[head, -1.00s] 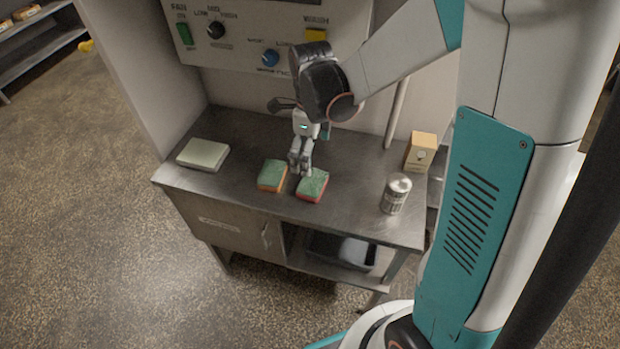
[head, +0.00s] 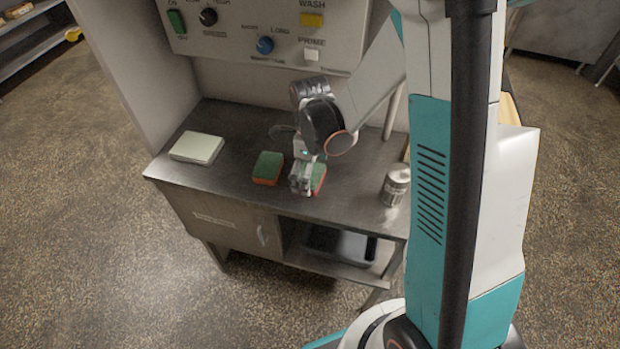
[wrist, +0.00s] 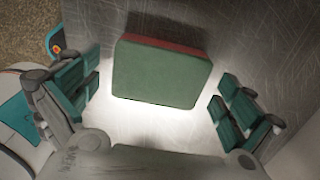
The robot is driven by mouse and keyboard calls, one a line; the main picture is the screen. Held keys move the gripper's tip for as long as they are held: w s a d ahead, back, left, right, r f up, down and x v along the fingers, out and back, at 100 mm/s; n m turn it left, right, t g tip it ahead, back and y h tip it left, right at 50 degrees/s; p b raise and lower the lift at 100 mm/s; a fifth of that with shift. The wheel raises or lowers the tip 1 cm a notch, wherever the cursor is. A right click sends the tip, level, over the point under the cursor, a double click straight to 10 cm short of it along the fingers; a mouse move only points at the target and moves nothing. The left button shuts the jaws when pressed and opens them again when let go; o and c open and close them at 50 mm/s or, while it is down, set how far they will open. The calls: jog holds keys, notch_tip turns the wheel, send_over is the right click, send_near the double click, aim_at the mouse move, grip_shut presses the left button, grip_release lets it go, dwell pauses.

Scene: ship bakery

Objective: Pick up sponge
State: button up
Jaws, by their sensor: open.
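A sponge (wrist: 160,72) with a green top and a red layer below lies flat on the metal counter in the wrist view. My gripper (wrist: 163,95) is open, with one finger to the left and one to the right of this sponge, both apart from it. In the head view my gripper (head: 302,188) is low over the counter and partly hides the same sponge (head: 319,178). A second green-topped sponge (head: 268,166) with an orange-red side lies just left of the gripper.
A pale green-white block (head: 197,148) lies at the counter's left. A metal canister (head: 396,185) stands at the right. A control panel (head: 255,32) with knobs hangs above the counter (head: 225,185). A dark bin (head: 340,243) sits on the shelf below.

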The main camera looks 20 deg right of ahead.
jog(key=shift+r, duration=0.1)
jog(key=c, duration=0.7)
jog(key=shift+r, duration=0.15)
notch_tip(320, 180, up, 20)
jog(key=p, duration=0.5)
jog(key=shift+f, duration=0.2)
jog(key=shift+c, duration=1.4)
